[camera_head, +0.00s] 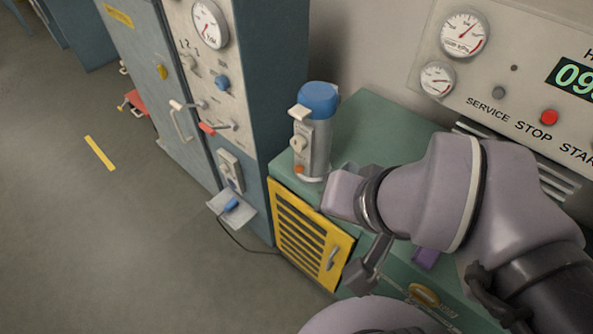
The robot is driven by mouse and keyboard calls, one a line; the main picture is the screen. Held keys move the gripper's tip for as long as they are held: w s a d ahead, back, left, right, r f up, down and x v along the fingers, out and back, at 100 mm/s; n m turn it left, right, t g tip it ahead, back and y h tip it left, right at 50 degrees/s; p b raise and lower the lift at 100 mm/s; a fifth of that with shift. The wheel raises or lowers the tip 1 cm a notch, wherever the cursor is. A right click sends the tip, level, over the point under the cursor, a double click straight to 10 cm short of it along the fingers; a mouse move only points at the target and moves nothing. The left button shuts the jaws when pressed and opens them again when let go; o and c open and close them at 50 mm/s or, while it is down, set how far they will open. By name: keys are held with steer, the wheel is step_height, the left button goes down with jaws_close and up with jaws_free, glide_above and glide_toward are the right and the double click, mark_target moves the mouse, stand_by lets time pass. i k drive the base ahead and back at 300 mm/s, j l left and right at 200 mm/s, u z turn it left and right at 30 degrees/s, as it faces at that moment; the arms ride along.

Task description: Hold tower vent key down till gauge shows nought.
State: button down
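The tower (318,140) is a silver cylinder with a blue cap, upright on the green housing. A pale key-like lever (299,113) sticks out at its upper left, with a pale fitting (297,145) below it. A large gauge (464,34) and a smaller gauge (437,79) are on the panel at upper right. Their needles are too small to read surely, and which one belongs to the tower is not clear. My gripper (362,274) shows as a dark part below my lilac wrist, right of and below the tower, apart from the lever. Its fingertips are not clear.
A blue-grey cabinet (284,80) with another gauge (209,24), valves and handles stands left of the tower. A yellow louvred door (308,236) is on the housing's front. A red stop button (549,117) is on the right panel. The floor at left is mostly clear.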

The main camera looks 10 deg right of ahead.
mark_target(298, 169)
steer(key=j+u, duration=0.3)
steer(key=j, duration=0.35)
steer(key=j+u, duration=0.3)
steer(key=j, duration=0.35)
steer(key=k, duration=0.05)
